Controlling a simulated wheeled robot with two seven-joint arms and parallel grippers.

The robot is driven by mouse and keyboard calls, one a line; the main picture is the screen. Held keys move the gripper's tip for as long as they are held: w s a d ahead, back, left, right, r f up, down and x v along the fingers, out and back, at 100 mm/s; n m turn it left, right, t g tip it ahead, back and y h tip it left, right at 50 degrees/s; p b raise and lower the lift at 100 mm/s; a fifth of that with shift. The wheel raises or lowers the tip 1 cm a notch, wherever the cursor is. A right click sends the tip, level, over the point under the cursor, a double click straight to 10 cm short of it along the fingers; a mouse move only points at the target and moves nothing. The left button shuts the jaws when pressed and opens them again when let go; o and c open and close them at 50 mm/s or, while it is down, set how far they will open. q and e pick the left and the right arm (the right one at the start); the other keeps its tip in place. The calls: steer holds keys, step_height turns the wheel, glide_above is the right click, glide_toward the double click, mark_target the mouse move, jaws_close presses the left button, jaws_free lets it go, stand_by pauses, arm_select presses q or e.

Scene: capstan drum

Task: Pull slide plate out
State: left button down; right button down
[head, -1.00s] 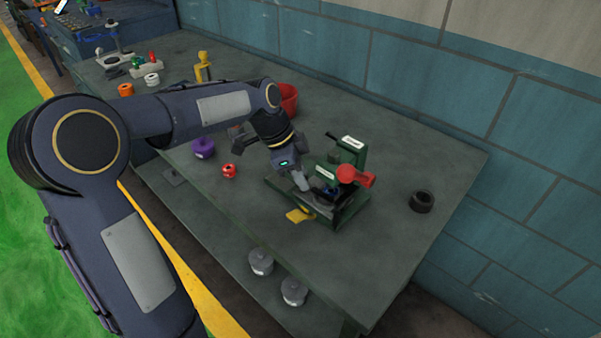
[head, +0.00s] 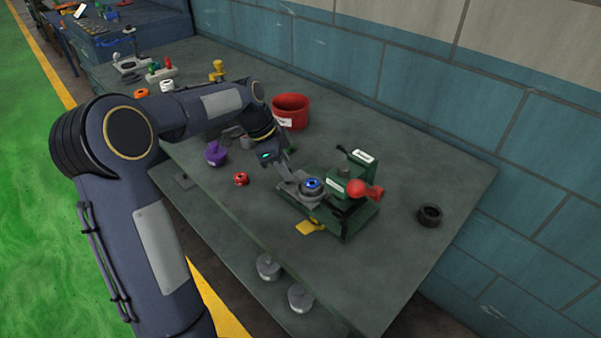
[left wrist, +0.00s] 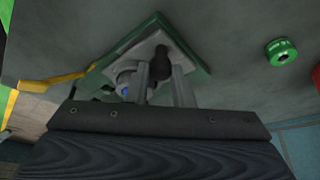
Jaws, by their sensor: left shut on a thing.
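The grey slide plate (head: 288,189) sticks out of the left side of the green capstan fixture (head: 345,222) in the head view. A grey drum with a blue centre (head: 312,185) sits on the plate, clear of the green block with the red knob (head: 359,188). My left gripper (head: 284,174) is shut at the plate's outer end. In the left wrist view its two fingers (left wrist: 162,86) reach down to the grey plate (left wrist: 150,43), with a dark knob-like part (left wrist: 162,55) just beyond them. The exact grip point is partly hidden. My right gripper is not in view.
A red bin (head: 290,111), a purple weight (head: 215,154) and a red ring (head: 240,179) are near my left arm. A yellow tag (head: 310,227) lies at the fixture's front. A black ring (head: 429,216) lies right. The bench between fixture and wall is mostly clear.

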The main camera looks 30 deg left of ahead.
arm_select(q)
steer(key=shift+w+a+r, duration=0.1)
steer(key=shift+w+a, duration=0.05)
steer(key=shift+a, duration=0.15)
steer(key=c, duration=1.6)
jaws_free()
steer(key=shift+o, duration=0.3)
steer(key=shift+a, duration=0.1)
steer(key=v, duration=0.7)
steer(key=shift+r, duration=0.3)
steer(key=shift+a, duration=0.1)
